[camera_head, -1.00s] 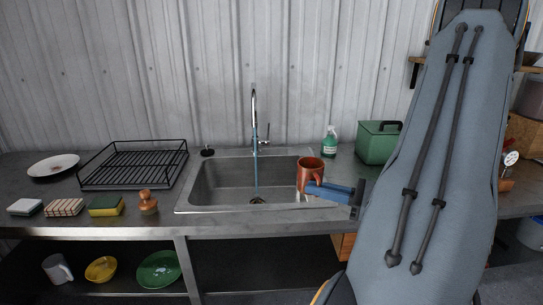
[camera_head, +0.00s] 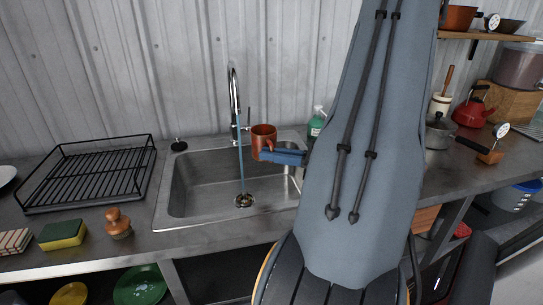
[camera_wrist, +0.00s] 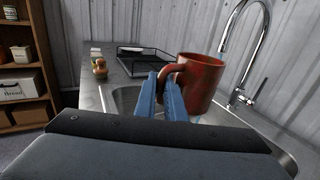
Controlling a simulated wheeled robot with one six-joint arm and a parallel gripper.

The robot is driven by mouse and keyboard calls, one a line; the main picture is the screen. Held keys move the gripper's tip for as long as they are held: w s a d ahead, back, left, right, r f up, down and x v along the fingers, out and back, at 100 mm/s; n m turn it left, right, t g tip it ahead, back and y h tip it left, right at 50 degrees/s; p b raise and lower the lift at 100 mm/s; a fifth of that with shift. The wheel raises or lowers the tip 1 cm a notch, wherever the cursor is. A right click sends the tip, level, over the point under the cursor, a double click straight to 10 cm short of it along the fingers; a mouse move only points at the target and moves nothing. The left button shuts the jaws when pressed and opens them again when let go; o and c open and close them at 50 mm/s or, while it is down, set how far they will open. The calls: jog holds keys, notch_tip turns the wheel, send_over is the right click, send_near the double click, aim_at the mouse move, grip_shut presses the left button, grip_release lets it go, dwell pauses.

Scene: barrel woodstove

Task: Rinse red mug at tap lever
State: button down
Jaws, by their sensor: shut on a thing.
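The red mug (camera_head: 263,139) is upright above the right side of the sink. My gripper (camera_head: 288,156) is shut on its handle, and the blue fingers also show in the wrist view (camera_wrist: 172,98), with the red mug (camera_wrist: 200,82) upright at their tips. The tap (camera_head: 235,100) stands behind the sink (camera_head: 180,185). A blue stream of water falls from its spout towards the drain, just left of the mug and apart from it in the picture. The tap lever (camera_head: 247,120) is on the right side of the tap. The mug's inside is mostly hidden.
A black dish rack (camera_head: 90,178) stands left of the sink. A sponge (camera_head: 62,235) and a wooden brush (camera_head: 118,224) lie in front of it. A green soap bottle (camera_head: 316,122) stands behind my arm. Red kettle (camera_head: 472,112) at the far right.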

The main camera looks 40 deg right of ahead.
aim_at(253, 149)
jog(key=shift+w+d+f+b, duration=0.1)
jog(key=shift+w+f+b, duration=0.2)
jog(key=shift+w+b, duration=0.75)
jog(key=shift+w+d+f+b, duration=0.1)
jog(key=shift+w+f+b, duration=0.15)
jog(key=shift+w, duration=1.45)
jog(key=shift+w+d+f+b, duration=0.1)
jog(key=shift+w+f+b, duration=0.4)
jog(key=shift+w, duration=0.9)
jog(key=shift+w+d+f+b, duration=0.1)
jog(key=shift+w+b, duration=0.2)
jog(key=shift+w, duration=0.75)
jog(key=shift+w+d+f+b, duration=0.1)
jog(key=shift+w+b, duration=0.15)
jog(key=shift+w, duration=0.8)
jog(key=shift+s+d, duration=0.1)
jog(key=shift+d, duration=0.45)
jog(key=shift+s, duration=0.1)
jog(key=shift+s+a+p, duration=0.15)
jog(key=shift+s+p, duration=0.6)
jog(key=shift+s, duration=1.2)
jog(key=shift+s+a+p, duration=0.15)
jog(key=shift+s+p, duration=0.55)
jog(key=shift+s, duration=1.25)
jog(key=shift+r, duration=0.1)
